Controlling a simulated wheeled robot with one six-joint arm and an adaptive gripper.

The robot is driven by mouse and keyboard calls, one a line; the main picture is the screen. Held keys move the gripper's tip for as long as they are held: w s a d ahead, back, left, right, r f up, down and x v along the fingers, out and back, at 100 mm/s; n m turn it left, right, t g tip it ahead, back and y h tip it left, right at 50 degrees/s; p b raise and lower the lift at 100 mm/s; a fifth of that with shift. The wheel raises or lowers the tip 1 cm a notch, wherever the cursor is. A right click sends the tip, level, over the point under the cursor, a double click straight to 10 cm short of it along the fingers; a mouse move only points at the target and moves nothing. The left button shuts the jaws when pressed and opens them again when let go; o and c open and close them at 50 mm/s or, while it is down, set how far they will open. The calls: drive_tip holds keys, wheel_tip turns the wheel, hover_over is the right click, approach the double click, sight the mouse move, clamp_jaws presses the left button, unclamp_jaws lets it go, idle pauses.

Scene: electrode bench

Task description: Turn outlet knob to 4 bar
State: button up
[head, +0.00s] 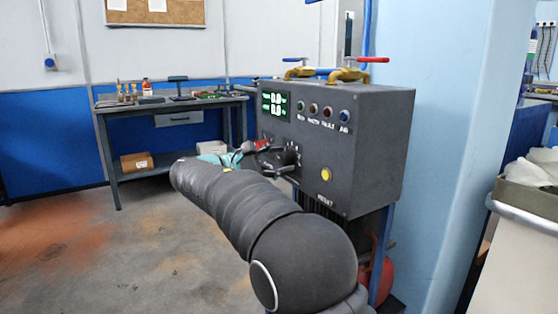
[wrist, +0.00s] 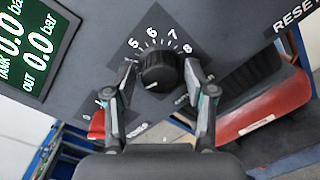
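The outlet knob (wrist: 160,72) is a black ribbed knob on a dark dial plate with white numbers; 5, 6, 7 and 8 are readable. A white mark on the knob's face points to the lower left. The lower numbers are mostly hidden by my gripper. My gripper (wrist: 160,80) is open, with one finger on each side of the knob and a small gap on both sides. The display (wrist: 33,37) reads 0.0 bar for tank and out. In the head view my gripper (head: 270,155) is at the front of the grey control box (head: 372,130), partly hidden by my arm.
A yellow button (head: 326,174) and a row of small coloured lamps (head: 328,111) are on the box front. Yellow pipes with red and blue handles (head: 350,74) stand on top. A workbench (head: 170,107) is behind at left. Open floor (head: 120,245) lies left of my arm.

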clamp_jaws()
drive_tip(key=shift+m, duration=0.3)
drive_tip(key=m+b, duration=0.1)
drive_tip(key=m, duration=0.2)
drive_tip(key=shift+f, duration=0.1)
drive_tip(key=shift+m+b, duration=0.7)
drive_tip(key=shift+m, duration=0.9)
drive_tip(key=shift+o, duration=1.7)
unclamp_jaws()
